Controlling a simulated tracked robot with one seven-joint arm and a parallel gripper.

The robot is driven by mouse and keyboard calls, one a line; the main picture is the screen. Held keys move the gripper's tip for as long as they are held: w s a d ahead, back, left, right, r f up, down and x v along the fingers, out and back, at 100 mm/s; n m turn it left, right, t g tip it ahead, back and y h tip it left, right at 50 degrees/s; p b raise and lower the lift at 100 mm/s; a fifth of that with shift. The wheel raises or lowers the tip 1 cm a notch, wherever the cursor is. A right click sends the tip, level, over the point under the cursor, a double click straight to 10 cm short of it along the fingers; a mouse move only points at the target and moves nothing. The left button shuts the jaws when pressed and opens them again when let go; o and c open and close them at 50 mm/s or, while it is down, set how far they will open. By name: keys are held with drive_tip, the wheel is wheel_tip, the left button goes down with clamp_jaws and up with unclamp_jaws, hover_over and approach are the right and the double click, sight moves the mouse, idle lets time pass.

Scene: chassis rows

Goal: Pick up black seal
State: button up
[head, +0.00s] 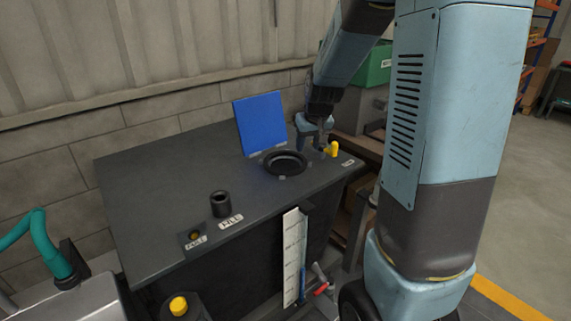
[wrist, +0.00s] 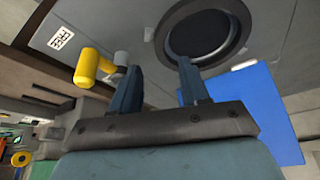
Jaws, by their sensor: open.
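A black ring (head: 284,163), which looks like the black seal, lies around a round dark opening in the top of the dark cabinet (head: 160,178). The ring also shows at the top of the wrist view (wrist: 243,38). My gripper (head: 312,147) points down at the ring's far right side in the head view. In the wrist view its two fingers (wrist: 159,64) are apart with nothing between them. The right fingertip is close to the ring's edge; I cannot tell whether it touches.
A raised blue panel (head: 262,122) stands behind the ring. A yellow-handled valve (head: 332,149) is close beside my gripper. A short black pipe (head: 220,204) stands on the cabinet's front left. The cabinet top's left part is clear.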

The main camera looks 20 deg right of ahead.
sight(304, 158)
drive_tip(key=shift+w+x, duration=0.15)
drive_tip(key=shift+x, duration=1.45)
drive_tip(key=shift+w+x, duration=0.1)
drive_tip(key=shift+x, duration=1.5)
drive_tip(key=shift+r, duration=0.1)
clamp_jaws()
